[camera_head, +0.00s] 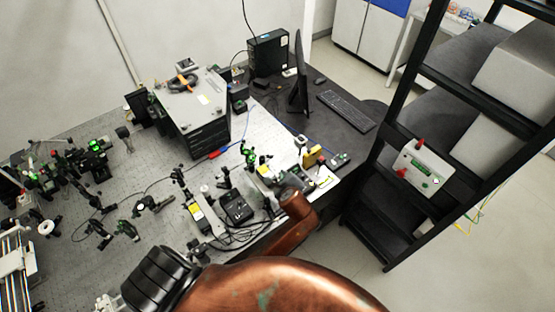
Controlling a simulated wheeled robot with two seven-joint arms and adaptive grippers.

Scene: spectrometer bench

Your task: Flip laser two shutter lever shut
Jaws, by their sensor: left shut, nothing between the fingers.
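Two grey laser-like housings lie on the optical bench (75,270). One housing with a yellow label (200,214) lies near the middle, and another (267,172) lies farther right. I cannot tell which is laser two, and no shutter lever can be made out at this size. My left gripper (107,301) is at the bottom left edge, partly cut off and partly hidden behind my black wrist. What shows of it is small. It is shut and empty, well to the left of and nearer than the housings. My right gripper is not in view.
Several green-lit optics (90,150) crowd the left of the bench. A black controller (236,207) with loose cables sits right of the labelled housing. A black shelf rack (375,215) holds a white box (424,168).

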